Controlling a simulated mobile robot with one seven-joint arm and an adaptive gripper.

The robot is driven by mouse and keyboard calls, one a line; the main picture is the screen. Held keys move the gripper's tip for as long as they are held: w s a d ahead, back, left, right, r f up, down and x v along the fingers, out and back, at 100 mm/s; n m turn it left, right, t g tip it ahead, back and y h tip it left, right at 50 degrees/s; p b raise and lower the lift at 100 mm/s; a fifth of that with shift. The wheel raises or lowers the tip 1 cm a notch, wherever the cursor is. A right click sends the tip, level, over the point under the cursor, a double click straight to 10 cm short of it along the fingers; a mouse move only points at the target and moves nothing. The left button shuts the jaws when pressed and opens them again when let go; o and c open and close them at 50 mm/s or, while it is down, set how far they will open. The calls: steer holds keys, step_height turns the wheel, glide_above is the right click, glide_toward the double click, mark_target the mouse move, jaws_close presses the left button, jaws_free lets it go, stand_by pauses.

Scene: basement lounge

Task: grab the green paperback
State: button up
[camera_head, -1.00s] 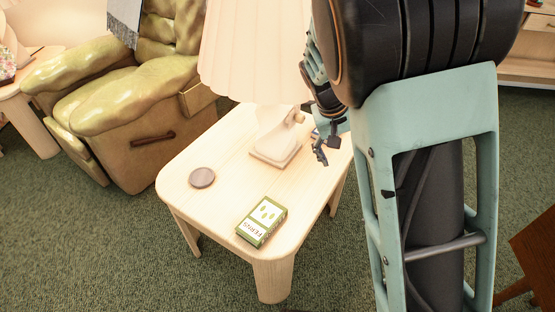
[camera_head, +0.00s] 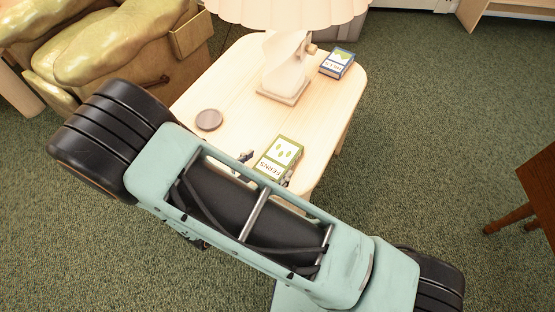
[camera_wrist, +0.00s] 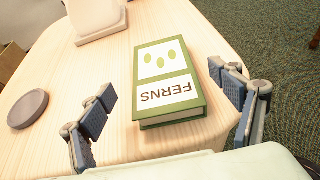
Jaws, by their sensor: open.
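The green paperback (camera_head: 279,157), with "FERNS" on its cover, lies flat on the pale wooden side table (camera_head: 231,90) close to the table's near edge. In the wrist view the paperback (camera_wrist: 168,83) lies ahead, between the two blue finger pads. My gripper (camera_wrist: 170,115) is open and empty, with one finger on each side of the book.
A lamp (camera_head: 287,65) stands on the table behind the book. A blue book (camera_head: 338,62) lies at the far right of the table, and a round brown coaster (camera_head: 209,120) lies at left. An olive armchair (camera_head: 110,50) stands at the back left.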

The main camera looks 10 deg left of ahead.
mark_target(278, 157)
steer(key=b+x, duration=0.1)
steer(key=x, duration=0.2)
steer(key=b+x, duration=0.1)
steer(key=x, duration=0.3)
steer(key=shift+s+f, duration=0.15)
steer(key=shift+f, duration=0.1)
steer(key=c, duration=1.4)
steer(key=shift+r, duration=0.15)
